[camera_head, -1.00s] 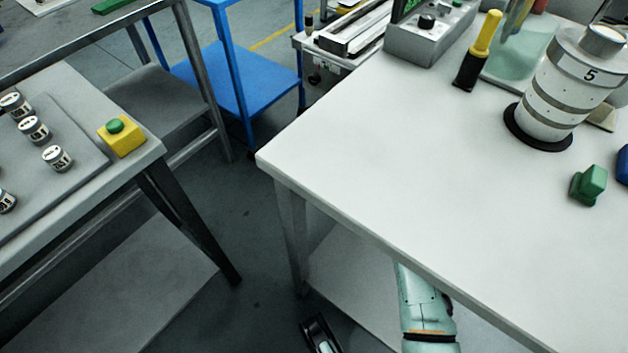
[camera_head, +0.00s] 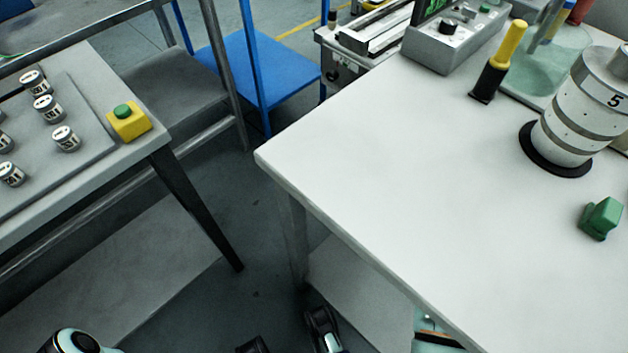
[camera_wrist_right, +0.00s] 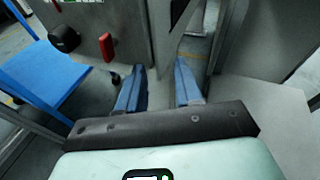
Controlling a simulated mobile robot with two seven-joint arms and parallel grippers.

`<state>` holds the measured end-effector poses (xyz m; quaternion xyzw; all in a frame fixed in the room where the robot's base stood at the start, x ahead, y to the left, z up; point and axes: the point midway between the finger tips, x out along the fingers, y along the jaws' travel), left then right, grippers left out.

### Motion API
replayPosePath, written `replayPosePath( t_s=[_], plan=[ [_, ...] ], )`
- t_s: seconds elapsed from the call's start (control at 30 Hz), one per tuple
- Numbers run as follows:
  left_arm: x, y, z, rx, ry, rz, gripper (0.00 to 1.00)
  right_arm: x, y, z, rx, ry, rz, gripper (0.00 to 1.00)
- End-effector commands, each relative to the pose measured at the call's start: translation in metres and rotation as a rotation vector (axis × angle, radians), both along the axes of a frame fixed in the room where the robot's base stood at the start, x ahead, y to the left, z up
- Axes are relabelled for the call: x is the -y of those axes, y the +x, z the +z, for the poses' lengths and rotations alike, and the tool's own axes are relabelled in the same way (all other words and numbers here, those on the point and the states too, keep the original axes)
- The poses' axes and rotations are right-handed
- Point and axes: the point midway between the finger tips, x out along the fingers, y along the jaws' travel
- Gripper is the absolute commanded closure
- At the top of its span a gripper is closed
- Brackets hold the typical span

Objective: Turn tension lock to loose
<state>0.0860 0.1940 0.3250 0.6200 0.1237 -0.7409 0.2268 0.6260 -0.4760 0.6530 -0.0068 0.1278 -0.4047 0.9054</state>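I cannot identify the tension lock for certain in either view. In the right wrist view, a grey panel (camera_wrist_right: 115,17) at the top carries a black knob (camera_wrist_right: 63,38) and a small red part (camera_wrist_right: 106,46). My right gripper (camera_wrist_right: 160,88) is open, its two blue fingers apart with nothing between them. The black knob and red part are above and left of the fingers, apart from them. In the head view my right gripper is hidden; only a bit of my right arm shows below the table edge.
The white table (camera_head: 370,200) holds a banded cylinder marked 5 (camera_head: 583,118), a green block (camera_head: 601,218), a yellow-black tool (camera_head: 498,62) and a control box (camera_head: 455,45). A grey bench (camera_head: 150,150) with several small cans and a yellow button box (camera_head: 129,121) stands left.

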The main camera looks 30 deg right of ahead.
Motion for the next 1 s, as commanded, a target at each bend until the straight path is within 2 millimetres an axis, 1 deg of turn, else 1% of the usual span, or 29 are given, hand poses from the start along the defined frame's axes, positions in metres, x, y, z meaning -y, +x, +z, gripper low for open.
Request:
replayPosePath(
  t_s=[0.03,0.2,0.47,0.77,1.0],
  plan=[
    [0.0,0.0,0.001,0.0,0.0,0.0,0.57,-0.006,0.0,-0.007,-0.063,-0.059,0.039,0.65],
    [0.0,-0.001,0.004,0.0,0.0,0.0,0.57,-0.027,-0.002,-0.025,-0.274,-0.28,0.17,0.65],
    [0.0,-0.001,0.009,0.001,0.0,0.0,0.57,-0.06,-0.008,-0.055,-0.569,-0.634,0.366,0.65],
    [0.0,-0.002,0.014,0.002,0.0,-0.001,0.57,-0.101,-0.023,-0.086,-0.857,-1.067,0.574,0.65],
    [0.0,-0.002,0.018,0.004,0.0,0.0,0.57,-0.136,-0.041,-0.11,-1.039,-1.435,0.718,0.65]
  ],
)
